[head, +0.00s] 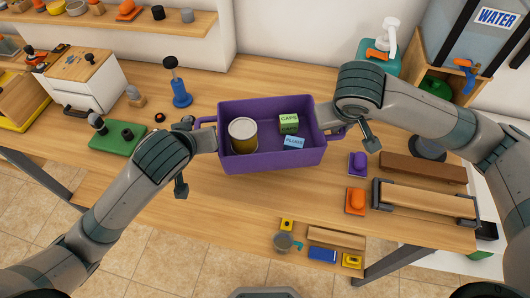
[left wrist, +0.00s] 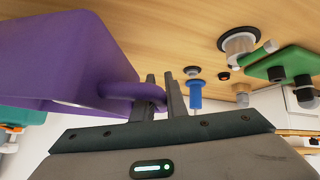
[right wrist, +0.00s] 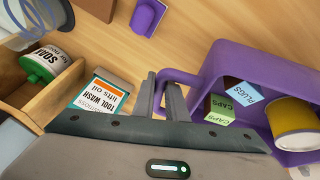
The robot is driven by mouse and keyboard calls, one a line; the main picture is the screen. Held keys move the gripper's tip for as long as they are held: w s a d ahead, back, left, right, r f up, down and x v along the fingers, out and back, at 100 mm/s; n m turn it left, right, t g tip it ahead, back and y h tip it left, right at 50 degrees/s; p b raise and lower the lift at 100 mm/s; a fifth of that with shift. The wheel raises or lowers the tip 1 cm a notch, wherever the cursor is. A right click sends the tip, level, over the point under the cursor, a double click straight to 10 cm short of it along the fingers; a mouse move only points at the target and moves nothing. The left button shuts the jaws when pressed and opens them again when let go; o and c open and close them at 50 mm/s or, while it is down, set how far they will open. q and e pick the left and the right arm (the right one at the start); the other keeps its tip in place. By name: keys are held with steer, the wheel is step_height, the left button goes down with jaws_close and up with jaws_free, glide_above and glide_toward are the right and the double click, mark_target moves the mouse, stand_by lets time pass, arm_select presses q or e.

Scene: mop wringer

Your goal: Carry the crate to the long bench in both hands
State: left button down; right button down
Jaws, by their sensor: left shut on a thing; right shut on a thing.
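The purple crate (head: 272,160) is in the middle of the head view, over the wooden bench (head: 200,200). It holds a yellow-and-white can (head: 243,136), a green CAPS box (head: 289,122) and a blue PLUGS box (head: 293,142). My left gripper (head: 207,138) is at the crate's left handle; in the left wrist view its fingers (left wrist: 162,95) are shut on that purple handle (left wrist: 130,90). My right gripper (head: 328,128) is at the right handle; in the right wrist view its fingers (right wrist: 163,92) are shut on it (right wrist: 182,76). I cannot tell whether the crate's base touches the bench.
A blue plunger-like tool (head: 181,92) and a green board (head: 118,138) lie left of the crate. A purple piece (head: 357,163), an orange piece (head: 356,201) and a wooden bar (head: 425,168) lie right. A white pump bottle (head: 388,40) stands behind. Bare wood shows in front of the crate.

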mark_target(208, 156)
steer(key=shift+d, duration=0.15)
